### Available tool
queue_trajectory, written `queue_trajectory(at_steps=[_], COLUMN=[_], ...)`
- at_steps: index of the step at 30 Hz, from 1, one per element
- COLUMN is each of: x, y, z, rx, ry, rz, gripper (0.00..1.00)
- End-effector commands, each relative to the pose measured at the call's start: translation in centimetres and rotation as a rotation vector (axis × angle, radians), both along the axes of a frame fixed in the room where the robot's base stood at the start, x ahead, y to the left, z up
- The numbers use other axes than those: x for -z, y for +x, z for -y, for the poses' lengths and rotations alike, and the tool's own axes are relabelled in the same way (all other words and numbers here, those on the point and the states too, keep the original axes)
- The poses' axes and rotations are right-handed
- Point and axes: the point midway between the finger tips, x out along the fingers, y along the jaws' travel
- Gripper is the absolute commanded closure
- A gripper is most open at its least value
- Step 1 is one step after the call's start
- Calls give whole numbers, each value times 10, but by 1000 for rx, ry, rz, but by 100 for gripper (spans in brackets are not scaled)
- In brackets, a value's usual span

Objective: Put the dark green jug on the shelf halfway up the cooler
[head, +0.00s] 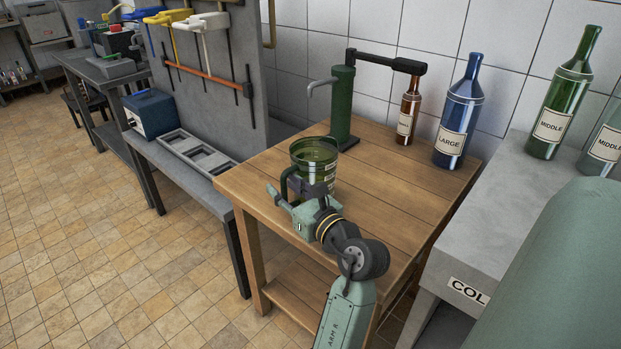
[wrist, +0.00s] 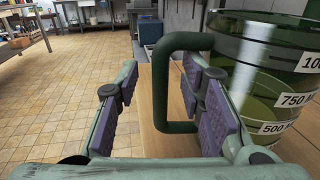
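The dark green jug (head: 316,157) stands upright on the wooden table. It is see-through, with a dark green handle on its left side and white volume labels. In the wrist view the jug (wrist: 262,85) fills the right side and its handle (wrist: 160,85) shows whole. My gripper (head: 296,191) is at the handle side of the jug. In the wrist view its two purple-padded fingers (wrist: 158,108) are apart, with the handle's upright bar between them and a gap at the left finger. A grey block with a cut-off "COL" label (head: 468,291) stands at right; no halfway shelf shows.
On the wooden table (head: 250,190) stand a green tap column (head: 342,105), a small brown bottle (head: 408,110) and a blue "LARGE" bottle (head: 459,115). A green "MIDDLE" bottle (head: 562,95) stands on the grey block. The table's front right is clear.

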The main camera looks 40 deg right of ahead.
Motion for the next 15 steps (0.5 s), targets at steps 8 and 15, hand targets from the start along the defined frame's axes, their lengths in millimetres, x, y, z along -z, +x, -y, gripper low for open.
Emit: queue_trajectory(at_steps=[8, 15], x=[1, 1], y=[7, 7], z=[1, 1], rx=[0, 0], ry=[-1, 0], rz=[1, 1], gripper=[64, 80])
